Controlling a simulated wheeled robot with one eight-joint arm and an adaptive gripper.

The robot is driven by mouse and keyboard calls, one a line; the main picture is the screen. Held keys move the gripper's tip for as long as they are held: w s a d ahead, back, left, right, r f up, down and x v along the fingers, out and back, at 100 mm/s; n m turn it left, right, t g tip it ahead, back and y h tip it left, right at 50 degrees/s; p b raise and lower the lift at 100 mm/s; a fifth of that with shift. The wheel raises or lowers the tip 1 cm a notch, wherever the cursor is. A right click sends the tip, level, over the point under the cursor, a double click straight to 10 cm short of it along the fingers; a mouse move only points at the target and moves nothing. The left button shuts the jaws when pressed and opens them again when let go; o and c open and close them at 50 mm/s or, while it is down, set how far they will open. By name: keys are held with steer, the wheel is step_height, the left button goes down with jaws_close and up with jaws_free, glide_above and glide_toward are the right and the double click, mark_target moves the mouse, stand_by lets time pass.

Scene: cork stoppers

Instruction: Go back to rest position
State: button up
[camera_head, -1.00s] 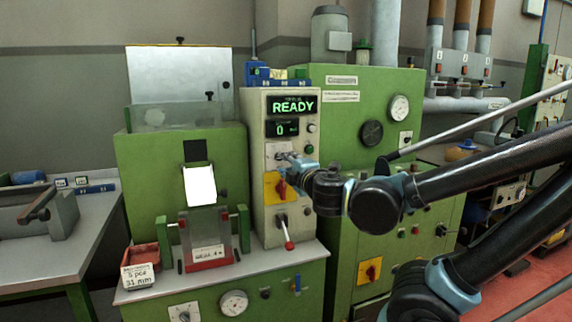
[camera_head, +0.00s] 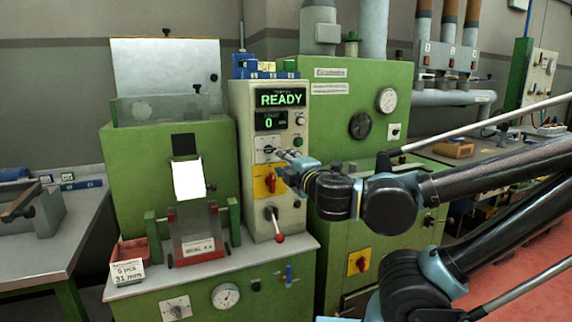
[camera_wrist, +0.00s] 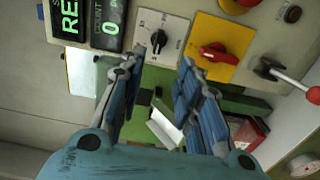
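My gripper (camera_head: 281,154) is in front of the beige control panel in the head view, beside the upper selector dial. In the wrist view my gripper (camera_wrist: 172,50) has its two blue-padded fingers spread apart with nothing between them. The black selector dial (camera_wrist: 158,36) shows just beyond the left fingertip; I cannot tell whether they touch. The red knob on a yellow plate (camera_wrist: 215,52) lies beyond the right fingertip. My arm reaches in from the right of the head view.
The panel display (camera_head: 283,98) reads READY and 0. A red-tipped lever (camera_head: 277,228) sticks out below. A green machine (camera_head: 120,175) stands left, with a red bin (camera_head: 130,250) on its ledge. A taller green cabinet (camera_head: 340,110) stands behind my arm.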

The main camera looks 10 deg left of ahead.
steer(key=w+d+f+m+g+h, duration=0.1)
steer(key=w+d+f+m+h, duration=0.25)
steer(key=d, duration=0.35)
steer(key=w+d+f+m+g+h, duration=0.2)
steer(key=d+f+m+h, duration=0.25)
steer(key=d, duration=0.25)
steer(key=w+d+f+m+g+h, duration=0.1)
steer(key=w+d+f+m+h, duration=0.15)
steer(key=d+f+m, duration=0.4)
steer(key=s+d+f+m+g, duration=0.9)
steer(key=s+f, duration=0.2)
steer(key=s, duration=0.2)
steer(key=shift+s+d+m+y, duration=0.2)
steer(key=shift+d+m+y, duration=0.15)
steer(key=shift+d+y, duration=0.1)
steer(key=shift+w+f, duration=0.15)
steer(key=shift+w, duration=0.3)
